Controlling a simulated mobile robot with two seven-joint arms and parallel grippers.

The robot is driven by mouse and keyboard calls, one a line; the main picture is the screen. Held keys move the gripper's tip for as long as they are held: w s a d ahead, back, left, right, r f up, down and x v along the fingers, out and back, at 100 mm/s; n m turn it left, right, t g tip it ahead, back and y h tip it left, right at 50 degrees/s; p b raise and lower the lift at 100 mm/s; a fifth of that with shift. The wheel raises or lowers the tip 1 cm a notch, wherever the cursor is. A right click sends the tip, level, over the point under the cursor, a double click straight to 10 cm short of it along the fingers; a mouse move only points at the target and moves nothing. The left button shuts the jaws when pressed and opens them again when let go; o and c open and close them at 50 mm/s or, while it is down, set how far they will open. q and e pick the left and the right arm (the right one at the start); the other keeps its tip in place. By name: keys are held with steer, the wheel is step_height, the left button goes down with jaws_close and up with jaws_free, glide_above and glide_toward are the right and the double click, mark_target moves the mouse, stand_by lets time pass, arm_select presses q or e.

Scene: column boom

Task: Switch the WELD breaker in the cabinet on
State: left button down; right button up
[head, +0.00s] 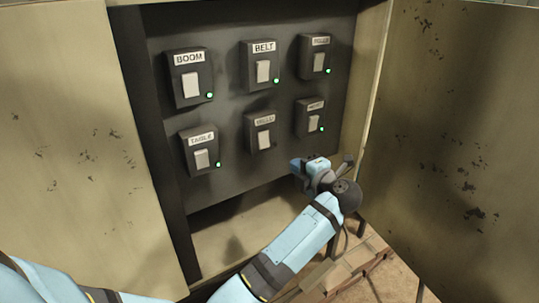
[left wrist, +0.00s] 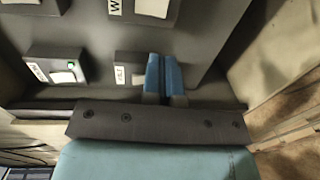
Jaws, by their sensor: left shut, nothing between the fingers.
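The open cabinet (head: 227,171) holds a dark panel with two rows of breakers. The breaker in the middle of the lower row (head: 264,130) has a blurred label that looks like WELD, a pale rocker, and no lit lamp that I can see. In the left wrist view, a breaker whose label starts with W (left wrist: 150,8) is cut off by the top edge. My left gripper (head: 299,167) is shut and empty, below and right of that breaker, apart from it. Its blue fingers (left wrist: 164,74) lie together in the left wrist view. My right gripper is not in view.
The breakers BOOM (head: 188,78), BELT (head: 261,66), TABLE (head: 201,149) and two on the right have green lamps. An open door (head: 448,130) stands close on the right of my left arm. A wooden pallet (head: 355,265) lies on the floor below.

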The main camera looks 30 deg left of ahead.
arm_select(q)
steer(key=shift+w, duration=0.1)
stand_by(0.3)
steer(key=p, duration=0.1)
glide_toward(265, 146)
steer(key=x, duration=0.6)
steer(key=shift+w+a+r, duration=0.15)
steer(key=shift+a, duration=0.1)
steer(key=shift+w+a, duration=0.2)
steer(key=shift+a, duration=0.3)
steer(key=shift+p, duration=0.3)
